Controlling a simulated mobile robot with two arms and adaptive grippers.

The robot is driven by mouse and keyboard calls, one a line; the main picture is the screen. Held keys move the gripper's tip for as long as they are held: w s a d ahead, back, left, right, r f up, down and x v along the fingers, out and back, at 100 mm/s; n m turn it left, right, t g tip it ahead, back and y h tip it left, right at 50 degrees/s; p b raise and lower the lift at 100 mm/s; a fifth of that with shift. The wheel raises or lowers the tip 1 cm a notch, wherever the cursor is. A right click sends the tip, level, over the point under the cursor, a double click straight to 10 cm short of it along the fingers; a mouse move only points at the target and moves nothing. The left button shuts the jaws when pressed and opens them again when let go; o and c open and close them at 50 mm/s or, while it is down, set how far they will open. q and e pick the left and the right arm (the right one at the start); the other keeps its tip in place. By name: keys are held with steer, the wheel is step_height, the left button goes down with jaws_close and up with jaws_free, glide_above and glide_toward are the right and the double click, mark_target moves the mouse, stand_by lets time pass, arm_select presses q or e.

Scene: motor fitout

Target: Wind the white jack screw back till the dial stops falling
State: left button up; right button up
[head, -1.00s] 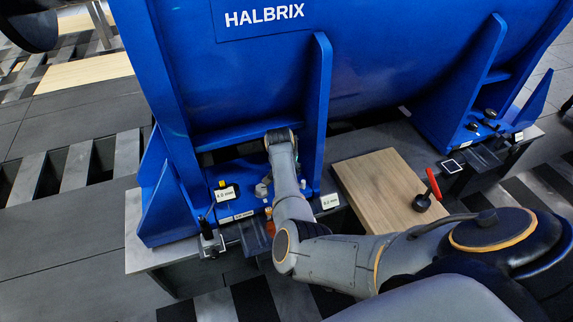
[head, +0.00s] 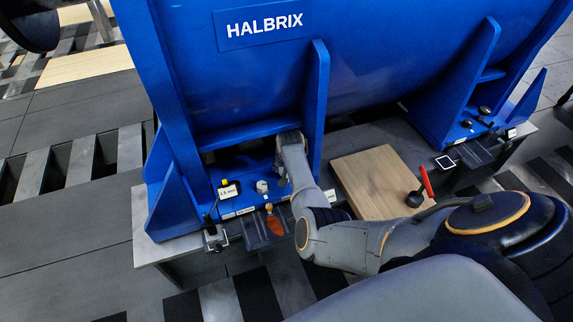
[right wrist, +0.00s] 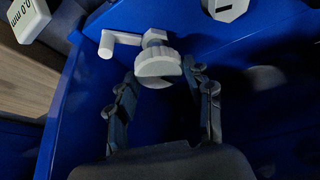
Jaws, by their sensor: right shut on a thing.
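In the right wrist view the white jack screw (right wrist: 158,66) has a round head and a side crank (right wrist: 118,42). My right gripper (right wrist: 163,75) has its fingers on either side of the head and is shut on it. In the head view my right arm reaches in from the right to the blue motor foot (head: 240,176); its fingers and the screw are hidden there. A small white display (head: 229,191) on the foot appears to read 3.5 mm. Another display (right wrist: 33,18) reads 0.0 mm in the right wrist view.
The blue HALBRIX motor (head: 350,50) and its upright rib (head: 317,110) stand close to my arm. A white-topped bolt (head: 262,186) and orange-handled tool (head: 273,222) are left of it.

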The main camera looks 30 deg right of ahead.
steer(key=shift+d+r, duration=0.1)
stand_by(0.4)
steer(key=o, duration=1.2)
steer(key=shift+r, duration=0.1)
steer(key=v, duration=1.1)
steer(key=shift+s+r, duration=0.25)
steer(key=shift+r, duration=0.05)
stand_by(0.5)
